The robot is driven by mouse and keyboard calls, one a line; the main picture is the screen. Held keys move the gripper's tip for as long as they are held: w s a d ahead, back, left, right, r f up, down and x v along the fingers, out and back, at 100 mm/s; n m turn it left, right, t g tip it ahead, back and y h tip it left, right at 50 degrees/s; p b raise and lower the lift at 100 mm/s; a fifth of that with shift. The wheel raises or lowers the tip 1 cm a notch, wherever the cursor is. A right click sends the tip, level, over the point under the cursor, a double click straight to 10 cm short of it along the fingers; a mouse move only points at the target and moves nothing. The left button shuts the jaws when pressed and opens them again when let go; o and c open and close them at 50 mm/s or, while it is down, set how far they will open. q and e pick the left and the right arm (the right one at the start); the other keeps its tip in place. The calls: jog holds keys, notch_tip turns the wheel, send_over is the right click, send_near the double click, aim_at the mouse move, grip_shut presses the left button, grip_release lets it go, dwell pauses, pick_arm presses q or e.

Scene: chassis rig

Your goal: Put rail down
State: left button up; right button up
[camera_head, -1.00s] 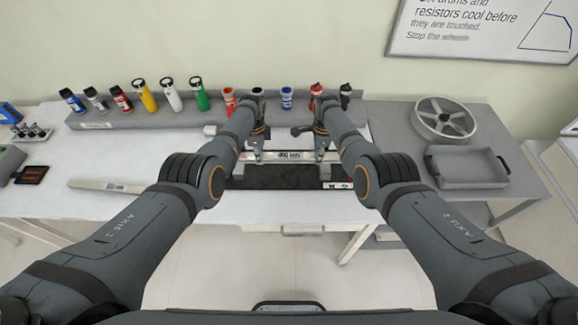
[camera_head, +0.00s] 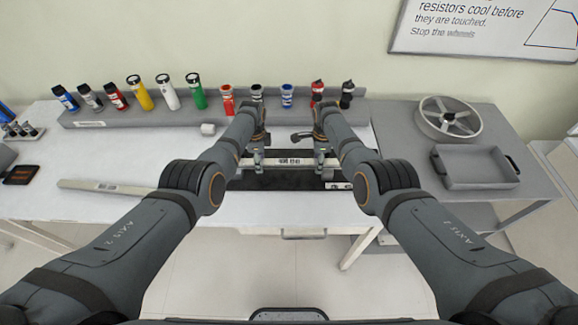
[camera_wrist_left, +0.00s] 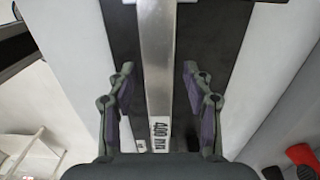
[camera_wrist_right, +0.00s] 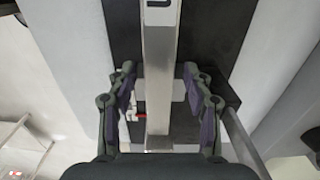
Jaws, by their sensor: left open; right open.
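The silver rail (camera_head: 289,161), marked 400 mm, lies crosswise in front of me over a dark mat (camera_head: 262,182). My left gripper (camera_head: 256,163) is at its left part and my right gripper (camera_head: 325,163) at its right part. In the left wrist view the rail (camera_wrist_left: 156,50) runs between the open fingers of the left gripper (camera_wrist_left: 159,75), with gaps on both sides. In the right wrist view the rail (camera_wrist_right: 159,80) likewise runs between the open fingers of the right gripper (camera_wrist_right: 157,75). Whether the rail touches what is under it I cannot tell.
Another pale bar (camera_head: 105,187) lies on the white table at left. A labelled end piece (camera_head: 338,185) shows at the mat's right front. Several coloured bottles stand on a grey ledge (camera_head: 95,124) behind. A grey tray (camera_head: 478,182) and a spoked wheel (camera_head: 448,118) are at right.

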pick_arm(q)
jog(key=shift+r, duration=0.1)
pick_arm(e)
jog(key=shift+w+r, duration=0.15)
jog(key=shift+r, duration=0.35)
pick_arm(q)
notch_tip(320, 180, up, 12)
pick_arm(e)
notch_tip(320, 180, up, 11)
dwell(0.4)
dwell(0.3)
